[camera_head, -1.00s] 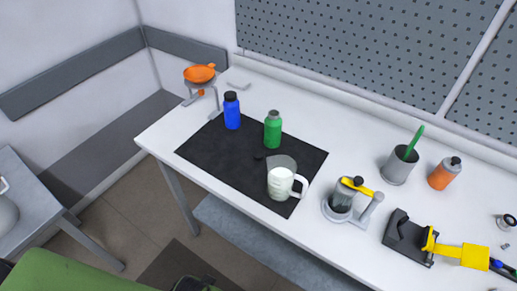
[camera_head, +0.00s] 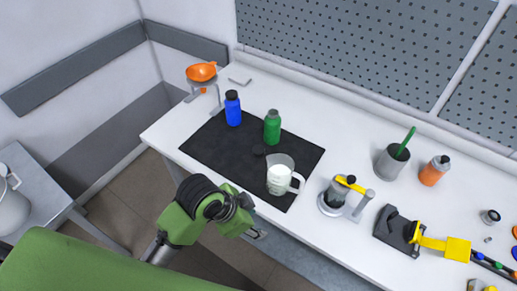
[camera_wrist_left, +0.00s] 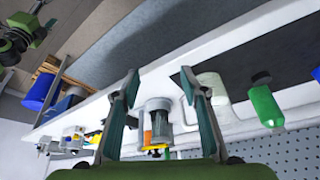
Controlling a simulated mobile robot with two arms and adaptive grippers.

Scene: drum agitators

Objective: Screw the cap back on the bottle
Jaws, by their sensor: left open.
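A green bottle (camera_head: 272,129) stands upright on the black mat; its top looks greyish green, and whether it is open is too small to tell. A small dark round piece, seemingly a cap (camera_head: 259,150), lies on the mat in front of it. A blue bottle (camera_head: 233,113) with a black top stands to the left. My left gripper (camera_head: 250,224) is by the table's front edge, below the mat and apart from the bottles. In the left wrist view its fingers (camera_wrist_left: 160,100) are spread and empty, and the green bottle (camera_wrist_left: 265,106) is to their right.
A clear pitcher (camera_head: 280,177) with white contents stands on the mat's front right, between my left gripper and the green bottle. A grey stand with a yellow part (camera_head: 335,195), a grey cup (camera_head: 391,162) and an orange bottle (camera_head: 434,172) are further right.

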